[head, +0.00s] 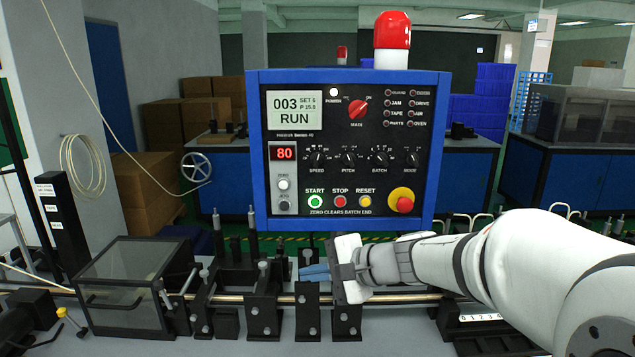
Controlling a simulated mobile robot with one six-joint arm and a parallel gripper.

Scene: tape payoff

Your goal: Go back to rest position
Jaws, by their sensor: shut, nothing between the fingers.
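My gripper (312,272) is at the lower middle of the head view, below the blue control panel (345,150). Its blue fingers point left and are shut with nothing between them. My white arm reaches in from the right edge. The fingers appear in front of or just above the black clamp blocks (307,310) on the machine's rod; I cannot tell whether they touch. The panel's display (295,114) reads 003 and RUN, and a red readout (284,152) shows 80.
A clear-sided guard box (125,285) stands left on the grey bench. Black brackets with upright pins line the metal rod (390,298). A red beacon (392,31) tops the panel. A black post (60,222) stands far left. Blue cabinets and cardboard boxes (152,190) are behind.

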